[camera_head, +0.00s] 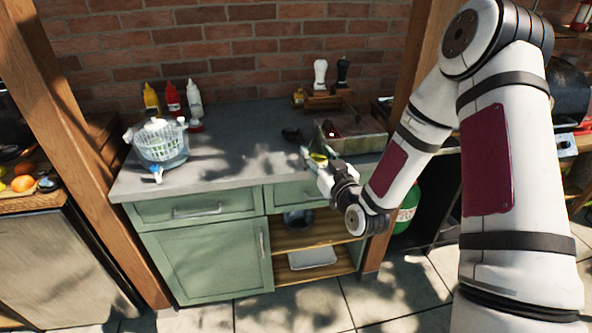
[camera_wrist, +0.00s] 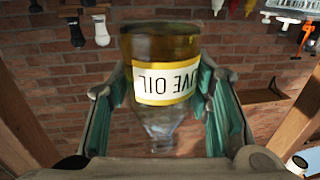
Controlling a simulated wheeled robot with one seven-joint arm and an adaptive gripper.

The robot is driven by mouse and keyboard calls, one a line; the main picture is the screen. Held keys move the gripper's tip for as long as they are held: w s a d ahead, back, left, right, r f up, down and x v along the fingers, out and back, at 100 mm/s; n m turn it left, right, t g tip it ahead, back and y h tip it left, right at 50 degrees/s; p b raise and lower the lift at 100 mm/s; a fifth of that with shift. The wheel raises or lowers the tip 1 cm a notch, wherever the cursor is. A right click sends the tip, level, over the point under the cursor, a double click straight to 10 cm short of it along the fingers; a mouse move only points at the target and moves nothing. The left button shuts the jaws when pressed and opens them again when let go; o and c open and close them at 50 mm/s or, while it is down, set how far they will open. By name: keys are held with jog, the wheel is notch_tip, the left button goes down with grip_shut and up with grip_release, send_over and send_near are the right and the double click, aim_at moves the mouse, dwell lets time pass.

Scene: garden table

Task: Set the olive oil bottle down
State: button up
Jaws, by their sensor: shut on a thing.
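The olive oil bottle (camera_wrist: 165,50) is glass with golden oil and a white and yellow label. It appears upside down in the wrist view, as does the whole scene there. My gripper (camera_wrist: 163,88) is shut on it, one green-padded finger on each side. In the head view my gripper (camera_head: 314,163) is at the front of the grey counter (camera_head: 235,160), with a yellowish bit of the bottle (camera_head: 319,157) showing between the fingers. Whether the bottle's base touches the counter cannot be told.
A wooden tray (camera_head: 362,144) and a dark object (camera_head: 292,135) are close to my gripper. Two mills (camera_head: 320,74) stand in a wooden rack behind. Several sauce bottles (camera_head: 173,98) and a colander (camera_head: 160,142) are at left. The counter's middle is clear.

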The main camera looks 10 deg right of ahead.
jog(key=f+y+b, duration=0.1)
jog(key=b, duration=0.1)
jog(key=w+f+n+y+b, duration=0.1)
jog(key=b, duration=0.1)
jog(key=w+f+y+b, duration=0.1)
jog(key=shift+w+a+f+n+g+b, duration=0.15)
jog(key=shift+w+a+n+g+b, duration=0.15)
jog(key=shift+n+g+b, duration=0.1)
jog(key=w+f+b, duration=0.1)
jog(key=w, duration=0.4)
jog(key=w+f+n+y+b, duration=0.1)
jog(key=w+b, duration=0.1)
jog(key=w, duration=0.3)
jog(key=w+f+y+b, duration=0.1)
jog(key=w+f+b, duration=0.1)
jog(key=w, duration=0.4)
jog(key=shift+d+g, duration=0.15)
jog(key=shift+g, duration=0.25)
jog(key=shift+f, duration=1.65)
jog(key=shift+f, duration=0.2)
jog(key=o, duration=1.3)
jog(key=shift+c, duration=0.2)
jog(key=shift+o, duration=0.5)
